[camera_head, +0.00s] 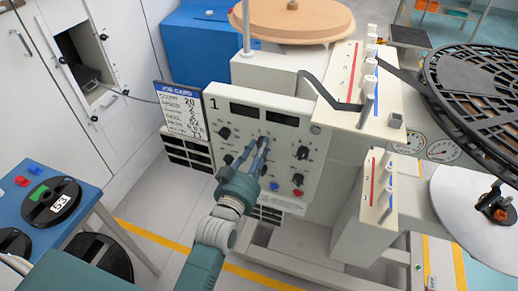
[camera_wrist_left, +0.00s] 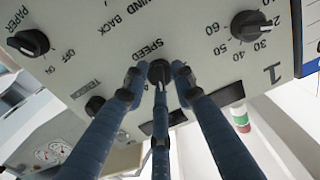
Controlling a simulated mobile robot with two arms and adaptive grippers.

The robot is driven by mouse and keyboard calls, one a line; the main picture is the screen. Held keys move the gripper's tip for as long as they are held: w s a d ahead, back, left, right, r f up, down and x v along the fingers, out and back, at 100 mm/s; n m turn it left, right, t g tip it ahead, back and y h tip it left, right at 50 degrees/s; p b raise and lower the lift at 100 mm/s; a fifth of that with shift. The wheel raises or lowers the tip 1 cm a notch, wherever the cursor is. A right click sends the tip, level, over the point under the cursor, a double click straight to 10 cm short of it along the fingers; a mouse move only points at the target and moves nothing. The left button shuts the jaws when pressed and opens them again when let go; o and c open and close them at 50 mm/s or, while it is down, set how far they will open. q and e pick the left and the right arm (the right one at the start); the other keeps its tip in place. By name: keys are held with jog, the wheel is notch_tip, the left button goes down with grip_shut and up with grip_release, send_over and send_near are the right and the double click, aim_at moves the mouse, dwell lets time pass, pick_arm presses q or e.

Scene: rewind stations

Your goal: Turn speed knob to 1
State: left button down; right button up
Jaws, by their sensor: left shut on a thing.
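The control panel (camera_head: 262,125) is a pale machine face marked 1, with several black knobs. In the wrist view it appears upside down, and the black speed knob (camera_wrist_left: 159,69) sits beside the SPEED lettering. My left gripper (camera_head: 261,143) reaches the panel's middle from below. Its blue fingers are shut around the speed knob, with fingertips on both sides of it in the wrist view (camera_wrist_left: 157,82). The fingers hide the speed knob in the head view. Its pointer and scale setting cannot be read. My right gripper is out of view.
Close to the fingers are a paper knob (camera_wrist_left: 28,43), a tension knob (camera_wrist_left: 95,105) and a knob with a numbered scale (camera_wrist_left: 249,25). Red (camera_head: 298,193) and blue (camera_head: 274,186) buttons sit low on the panel. A job card (camera_head: 182,108) stands to its left.

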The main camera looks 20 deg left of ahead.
pick_arm(q)
jog(key=shift+a+r+n+p, duration=0.1)
jog(key=shift+r+n+p, duration=0.3)
jog(key=shift+r+n, duration=0.1)
jog(key=shift+r+n+p, duration=0.1)
jog(key=shift+n+p, duration=0.5)
jog(key=shift+n, duration=0.4)
jog(key=n+p, duration=0.2)
jog(key=n, duration=0.3)
jog(key=shift+w+a, duration=0.1)
jog(key=shift+a, duration=0.05)
jog(key=n+p, duration=0.1)
jog(key=n, duration=0.8)
jog(key=shift+a+f+n, duration=0.1)
jog(key=shift+f+n, duration=0.2)
